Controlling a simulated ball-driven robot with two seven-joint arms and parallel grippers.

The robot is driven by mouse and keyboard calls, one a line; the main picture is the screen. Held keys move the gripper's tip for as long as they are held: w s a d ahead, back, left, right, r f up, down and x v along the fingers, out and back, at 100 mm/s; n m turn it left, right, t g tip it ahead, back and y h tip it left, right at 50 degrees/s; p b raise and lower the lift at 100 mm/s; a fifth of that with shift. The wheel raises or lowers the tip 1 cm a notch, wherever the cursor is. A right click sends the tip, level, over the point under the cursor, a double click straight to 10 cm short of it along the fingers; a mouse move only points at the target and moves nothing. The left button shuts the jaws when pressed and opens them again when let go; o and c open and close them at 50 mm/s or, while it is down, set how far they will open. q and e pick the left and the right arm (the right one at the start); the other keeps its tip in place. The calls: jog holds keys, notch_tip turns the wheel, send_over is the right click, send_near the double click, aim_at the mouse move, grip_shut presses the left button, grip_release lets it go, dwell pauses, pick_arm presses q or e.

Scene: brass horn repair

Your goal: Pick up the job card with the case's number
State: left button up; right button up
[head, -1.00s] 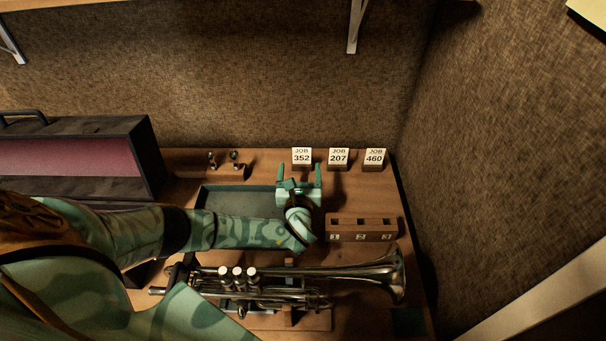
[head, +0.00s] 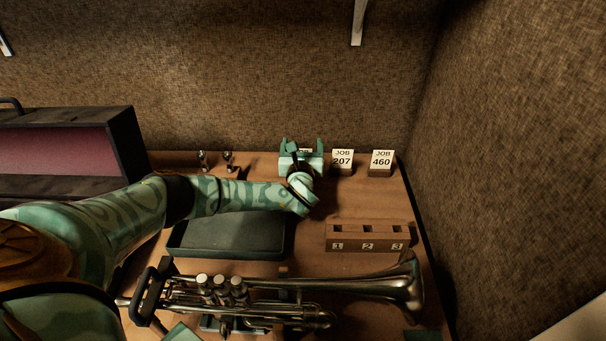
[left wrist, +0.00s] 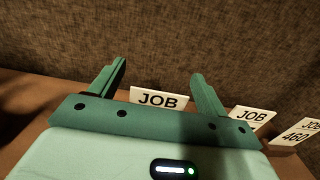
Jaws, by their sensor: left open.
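My left gripper (head: 302,146) is open at the back of the bench, in front of the leftmost job card (head: 304,151). That card is almost wholly hidden by the gripper in the head view. In the left wrist view the card (left wrist: 158,99) shows between the open fingers, its word JOB readable and its number hidden by the gripper body. I cannot tell whether the fingers reach past its sides. Job card 207 (head: 342,159) and job card 460 (head: 381,160) stand to the right in small blocks. The open case (head: 70,155) is at the left; no number shows on it.
A dark tray (head: 230,236) lies below my left forearm. A wooden block (head: 367,236) with slots numbered 1, 2 and 3 is to its right. A trumpet (head: 330,287) lies along the front. Small metal parts (head: 229,158) stand at the back left. A wall is close behind the cards.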

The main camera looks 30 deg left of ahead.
pick_arm(q)
jog(key=shift+s+r, duration=0.1)
jog(key=shift+r, duration=0.05)
jog(key=shift+c, duration=0.9)
jog(key=c, duration=1.2)
